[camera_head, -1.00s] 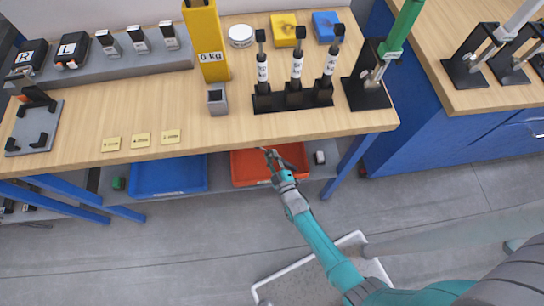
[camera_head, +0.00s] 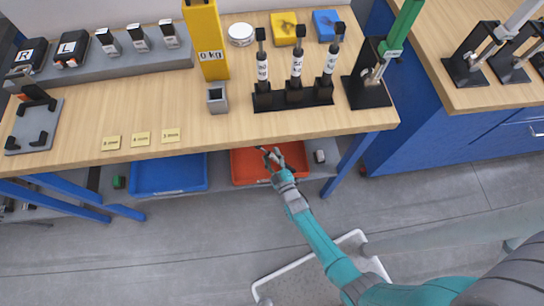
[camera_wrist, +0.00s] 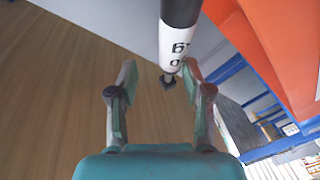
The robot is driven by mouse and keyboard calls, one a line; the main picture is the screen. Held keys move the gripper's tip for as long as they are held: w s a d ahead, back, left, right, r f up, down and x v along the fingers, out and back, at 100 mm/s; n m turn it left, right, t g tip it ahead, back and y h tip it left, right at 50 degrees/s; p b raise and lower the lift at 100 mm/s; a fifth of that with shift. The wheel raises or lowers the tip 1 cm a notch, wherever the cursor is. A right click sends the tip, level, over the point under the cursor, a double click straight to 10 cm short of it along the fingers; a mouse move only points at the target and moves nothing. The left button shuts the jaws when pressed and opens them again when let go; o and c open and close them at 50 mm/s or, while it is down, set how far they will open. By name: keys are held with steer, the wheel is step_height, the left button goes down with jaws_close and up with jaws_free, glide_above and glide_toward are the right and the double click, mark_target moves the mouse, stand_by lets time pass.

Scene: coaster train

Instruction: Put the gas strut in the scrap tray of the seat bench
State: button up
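In the head view my gripper (camera_head: 269,153) is open at the red tray (camera_head: 294,160) on the low shelf under the bench. In the wrist view its fingers (camera_wrist: 158,82) stand apart. A gas strut (camera_wrist: 180,30), black with a white label, shows beyond and between them, its thin end near the right finger. The fingers do not close on it. Whether the strut touches the tray cannot be told. In the head view this strut is not visible. Three other struts (camera_head: 297,66) stand upright in a black rack (camera_head: 292,101) on the bench top (camera_head: 225,125).
A blue tray (camera_head: 168,175) sits left of the red one. The bench top's front edge overhangs both trays. A blue bench leg (camera_head: 346,166) stands to the right. The floor in front is mostly clear.

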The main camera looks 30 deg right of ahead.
steer(key=shift+r, duration=0.55)
steer(key=s, duration=1.2)
steer(key=shift+a, duration=0.3)
steer(key=s+r+m+g+y, duration=0.15)
steer(key=s+r+m, duration=0.45)
steer(key=s+r, duration=1.5)
steer(key=s+r+m+g, duration=0.1)
steer(key=s+r, duration=0.2)
steer(key=r, duration=0.8)
steer(key=shift+s+a+r+m+g, duration=0.15)
steer(key=shift+s+r+m+g, duration=0.15)
steer(key=shift+m+g, duration=0.1)
steer(key=shift+h, duration=0.25)
